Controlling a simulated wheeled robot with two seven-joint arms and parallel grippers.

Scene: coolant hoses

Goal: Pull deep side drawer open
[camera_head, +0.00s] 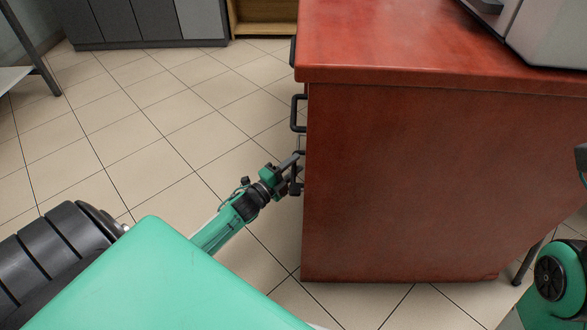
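A red-brown wooden cabinet (420,180) fills the right half of the head view. Its drawer fronts face left and are seen almost edge-on. Black bar handles stick out from that side: one handle (298,113) below the top edge, and part of another (293,51) farther back. My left gripper (296,172) is at the cabinet's left side, below the nearer handle, beside a dark part that looks like a lower handle. Whether its fingers are closed around that part cannot be told. No drawer visibly stands out.
A grey machine (545,30) stands on the cabinet top at the upper right. The tiled floor (150,120) left of the cabinet is clear. Grey cabinets (145,22) and a wooden shelf (262,18) stand at the back. A table leg (30,50) is at far left.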

